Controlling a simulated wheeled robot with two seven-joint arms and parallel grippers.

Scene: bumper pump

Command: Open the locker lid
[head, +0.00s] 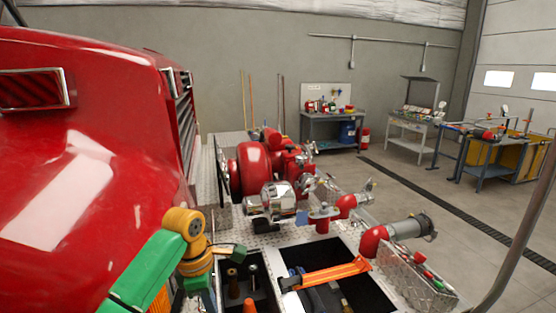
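The locker (270,262) is set into the diamond-plate bumper deck at the bottom centre, and its two dark compartments show open from above. The left, narrower compartment holds cone-like and cylindrical items. An orange bar with a dark end (325,274) lies across the right, wider compartment. No lid covers either opening; I cannot tell which panel is the lid. My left arm, green with orange joints, comes in from the left and bends down beside the left compartment.
A red pump (252,168) with chrome fittings stands just behind the locker. A red elbow with a grey pipe (405,230) and a diamond-plate box (428,283) lie to the right. The red truck body (80,150) fills the left. A grey rail (520,235) crosses the right foreground.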

